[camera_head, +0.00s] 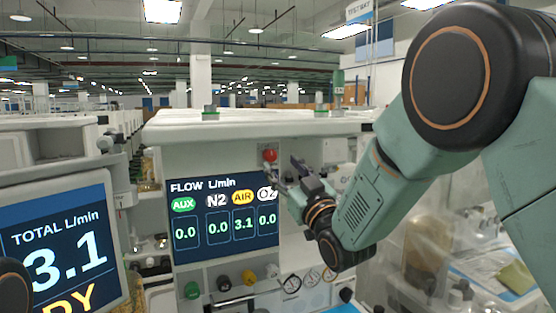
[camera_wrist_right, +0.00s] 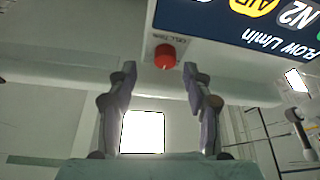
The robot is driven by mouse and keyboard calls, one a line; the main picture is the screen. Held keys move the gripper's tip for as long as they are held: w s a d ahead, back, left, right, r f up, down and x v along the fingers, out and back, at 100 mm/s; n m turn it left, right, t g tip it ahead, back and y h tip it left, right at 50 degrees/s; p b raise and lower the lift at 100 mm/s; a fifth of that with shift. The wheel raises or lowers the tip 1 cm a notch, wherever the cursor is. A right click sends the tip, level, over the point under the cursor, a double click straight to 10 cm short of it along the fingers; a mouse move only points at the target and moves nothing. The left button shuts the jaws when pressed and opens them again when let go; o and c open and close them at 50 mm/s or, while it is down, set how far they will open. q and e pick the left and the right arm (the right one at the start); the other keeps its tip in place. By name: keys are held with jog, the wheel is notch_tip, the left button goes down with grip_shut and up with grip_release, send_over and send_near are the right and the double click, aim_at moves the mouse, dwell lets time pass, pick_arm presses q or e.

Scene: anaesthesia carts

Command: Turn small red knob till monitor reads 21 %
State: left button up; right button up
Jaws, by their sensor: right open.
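The small red knob (camera_head: 269,155) sits on a pale plate above the flow monitor on the cart's front. It also shows in the right wrist view (camera_wrist_right: 165,55), between and just beyond the fingertips. My right gripper (camera_head: 284,170) is open right by the knob; its fingers (camera_wrist_right: 160,72) look apart from it, though exact contact is hard to tell. The flow monitor (camera_head: 225,222) reads AUX 0.0, N2 0.0, AIR 3.1 and, partly covered by my gripper, O2 0.0. The left monitor (camera_head: 62,250) reads TOTAL 3.1 L/min. No percent reading shows. My left gripper is not in view.
Green, black and yellow knobs (camera_head: 249,277) line the panel below the flow monitor, with round gauges (camera_head: 292,283) to their right. The cart's white top (camera_head: 250,122) carries several small fittings. Another bench with clear covers stands at the right.

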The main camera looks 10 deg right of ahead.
aim_at(272, 158)
jog(key=shift+w+a+r, duration=0.15)
jog(key=shift+w+a, duration=0.3)
jog(key=shift+w, duration=0.15)
jog(key=shift+w+a+r, duration=0.1)
jog(key=shift+w+a, duration=0.3)
jog(key=shift+w, duration=0.2)
jog(key=shift+w+a+r, duration=0.15)
jog(key=shift+a, duration=0.05)
jog(key=shift+r, duration=0.15)
jog(key=shift+s+d, duration=0.2)
jog(key=shift+d, duration=0.3)
jog(key=shift+w+a, duration=0.1)
jog(key=shift+w, duration=0.15)
jog(key=shift+c, duration=0.4)
jog(key=shift+w+a, duration=0.15)
jog(key=shift+a, duration=0.15)
jog(key=c, duration=0.3)
jog(key=shift+d, duration=0.3)
jog(key=c, duration=0.5)
jog(key=shift+a, duration=0.1)
grip_shut()
